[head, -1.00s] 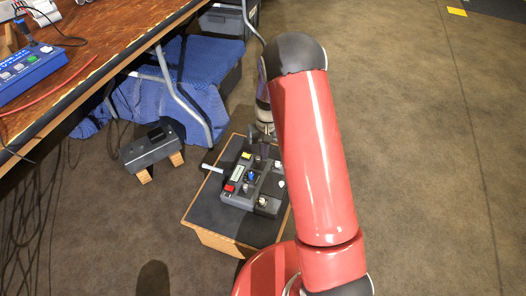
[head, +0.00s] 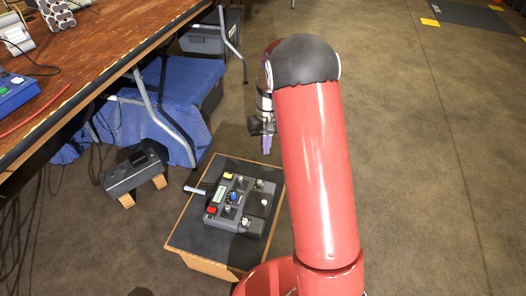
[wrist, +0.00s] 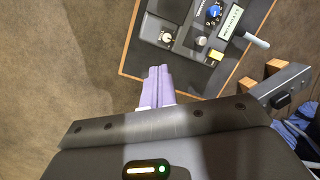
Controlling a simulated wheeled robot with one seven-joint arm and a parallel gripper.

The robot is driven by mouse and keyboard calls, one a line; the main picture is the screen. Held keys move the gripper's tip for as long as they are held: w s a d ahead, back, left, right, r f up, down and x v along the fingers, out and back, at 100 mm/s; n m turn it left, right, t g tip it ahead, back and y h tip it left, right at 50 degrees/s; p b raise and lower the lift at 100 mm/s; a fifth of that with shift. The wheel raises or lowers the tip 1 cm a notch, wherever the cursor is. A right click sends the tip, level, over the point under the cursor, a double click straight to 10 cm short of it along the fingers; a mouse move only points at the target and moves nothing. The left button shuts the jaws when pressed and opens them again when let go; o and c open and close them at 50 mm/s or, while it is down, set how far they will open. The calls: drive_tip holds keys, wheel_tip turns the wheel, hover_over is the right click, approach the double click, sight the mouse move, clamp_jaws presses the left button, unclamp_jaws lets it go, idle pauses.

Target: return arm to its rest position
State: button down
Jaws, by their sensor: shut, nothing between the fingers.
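My red arm reaches out from the bottom of the head view, with a dark grey joint at its far end. My gripper (head: 266,146) hangs below that joint, above and beyond the far right side of the small low table. In the wrist view my gripper (wrist: 158,70) shows as two lavender fingers pressed together with nothing between them. The fingers look apart from the grey control box (head: 240,204), which has red, yellow and blue knobs and also shows in the wrist view (wrist: 190,52).
The control box stands on a low black-topped table (head: 190,236). A dark grey device (head: 135,172) on wooden blocks is to its left. A brown workbench (head: 110,48) with metal legs and a blue cloth (head: 178,92) fill the upper left. Carpet on the right is clear.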

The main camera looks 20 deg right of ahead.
idle(0.4)
drive_tip(key=s+a+r+t, duration=0.1)
drive_tip(key=s+r+t, duration=0.1)
drive_tip(key=s+r, duration=0.45)
drive_tip(key=s+a+r+t, duration=0.1)
drive_tip(key=s+r, duration=0.2)
drive_tip(key=r, duration=0.7)
drive_tip(key=s+a+r+t, duration=0.1)
drive_tip(key=s+r+t, duration=0.1)
drive_tip(key=s, duration=0.6)
drive_tip(key=s+a+r+t+h+p, duration=0.1)
drive_tip(key=s+r, duration=0.3)
drive_tip(key=s, duration=0.5)
drive_tip(key=shift+s+r+t, duration=0.15)
drive_tip(key=shift+s+t, duration=0.1)
drive_tip(key=shift+t, duration=0.65)
